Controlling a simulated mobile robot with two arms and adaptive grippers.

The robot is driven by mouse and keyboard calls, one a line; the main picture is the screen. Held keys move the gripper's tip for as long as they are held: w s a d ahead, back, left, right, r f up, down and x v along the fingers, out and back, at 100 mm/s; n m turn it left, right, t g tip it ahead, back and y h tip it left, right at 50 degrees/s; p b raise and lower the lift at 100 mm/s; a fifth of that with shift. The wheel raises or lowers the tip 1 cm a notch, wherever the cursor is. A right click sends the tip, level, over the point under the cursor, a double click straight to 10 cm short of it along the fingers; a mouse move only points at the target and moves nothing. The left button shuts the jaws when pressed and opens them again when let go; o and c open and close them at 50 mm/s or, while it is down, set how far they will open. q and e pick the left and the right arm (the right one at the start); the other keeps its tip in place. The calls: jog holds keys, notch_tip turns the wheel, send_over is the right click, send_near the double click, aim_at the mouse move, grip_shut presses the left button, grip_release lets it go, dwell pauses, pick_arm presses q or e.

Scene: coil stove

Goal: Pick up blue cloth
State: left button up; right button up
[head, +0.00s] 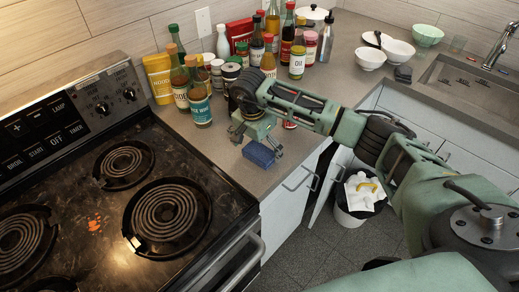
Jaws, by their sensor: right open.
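A small blue item (258,153), which looks like the folded blue cloth, lies on the counter close to its front edge, right of the stove. My right gripper (256,137) is right above and behind it, with the fingers pointing down. It is open, and the fingers are at or close to the cloth; I cannot tell whether they touch it. The arm and gripper hide part of the counter behind the cloth. My left gripper is out of view.
The stove (75,215) with coil burners and an orange spill is at left. Bowls (397,52) and a sink (465,85) are at right. A bin (350,218) stands by an open cabinet door.

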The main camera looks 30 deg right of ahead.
jog(key=shift+d+f, duration=0.1)
jog(key=shift+f, duration=0.7)
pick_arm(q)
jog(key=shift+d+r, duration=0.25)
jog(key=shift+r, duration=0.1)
pick_arm(e)
jog(key=shift+w+f, duration=0.1)
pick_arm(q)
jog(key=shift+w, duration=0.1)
pick_arm(e)
jog(key=c, duration=1.2)
jog(key=shift+r+b, duration=0.35)
jog(key=shift+r, duration=0.3)
notch_tip(320, 180, up, 3)
jog(key=shift+f+b, duration=0.1)
jog(key=shift+b, duration=0.7)
pick_arm(q)
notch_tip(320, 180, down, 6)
jog(key=b, duration=0.3)
pick_arm(e)
jog(key=s+d+r, duration=0.1)
jog(key=s+r, duration=0.1)
jog(key=s, duration=0.1)
jog(key=s+d+r, duration=0.2)
jog(key=s, duration=0.2)
jog(key=s+d+r, duration=0.2)
jog(key=s+r, duration=0.1)
jog(key=shift+s+d, duration=0.1)
jog(key=shift+s, duration=0.15)
